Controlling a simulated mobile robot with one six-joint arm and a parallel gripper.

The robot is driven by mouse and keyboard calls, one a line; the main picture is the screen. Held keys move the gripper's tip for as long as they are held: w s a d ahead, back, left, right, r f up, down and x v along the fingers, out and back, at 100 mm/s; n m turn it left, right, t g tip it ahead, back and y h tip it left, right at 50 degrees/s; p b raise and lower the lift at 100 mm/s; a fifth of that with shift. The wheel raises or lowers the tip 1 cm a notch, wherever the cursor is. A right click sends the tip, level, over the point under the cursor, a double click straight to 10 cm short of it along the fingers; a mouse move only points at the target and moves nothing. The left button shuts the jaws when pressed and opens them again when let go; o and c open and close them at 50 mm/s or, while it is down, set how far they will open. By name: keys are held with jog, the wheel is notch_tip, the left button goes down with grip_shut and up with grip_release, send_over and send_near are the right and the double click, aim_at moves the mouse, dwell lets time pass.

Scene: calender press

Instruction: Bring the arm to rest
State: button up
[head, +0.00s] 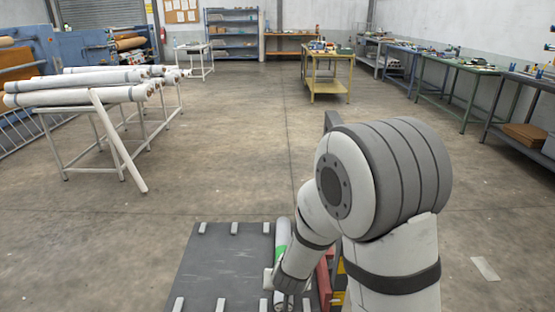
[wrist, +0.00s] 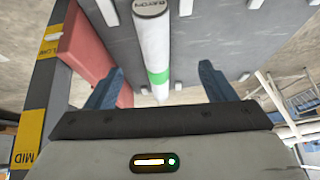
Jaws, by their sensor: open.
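My gripper (wrist: 161,72) is open in the wrist view, its two blue fingers spread apart with nothing held between them. A white roll with a green band (wrist: 152,45) lies beyond the fingers, lined up with the gap. In the head view the roll (head: 282,236) lies along the right side of a dark grey deck (head: 215,262). My arm is bent over at the lower right of the head view, its wrist low over the roll's near end. The fingers cannot be made out there.
A red block (wrist: 88,45) and a dark post with yellow labels (wrist: 30,140) stand beside the roll. White rolls (head: 85,95) lie on a rack at the left. A yellow table (head: 328,70) and workbenches (head: 455,62) stand farther off. The middle floor is clear.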

jog(key=s+d+r+g+y+p, duration=0.1)
jog(key=s+d+r+p, duration=0.15)
jog(key=r, duration=0.55)
jog(key=s+d+r+p, duration=0.1)
jog(key=s+r+p, duration=0.15)
jog(key=r, duration=0.55)
jog(key=s+d+r+g+h+p, duration=0.1)
jog(key=s+d+r+p, duration=0.3)
jog(key=s+d+r, duration=0.6)
jog(key=s+r+g, duration=0.1)
jog(key=s+r, duration=0.1)
jog(key=s, duration=0.1)
jog(key=shift+s+r+g+h+p, duration=0.3)
jog(key=shift+s+r+h+p, duration=0.05)
jog(key=shift+r+h, duration=0.05)
jog(key=shift+a, duration=0.1)
jog(key=shift+c, duration=0.5)
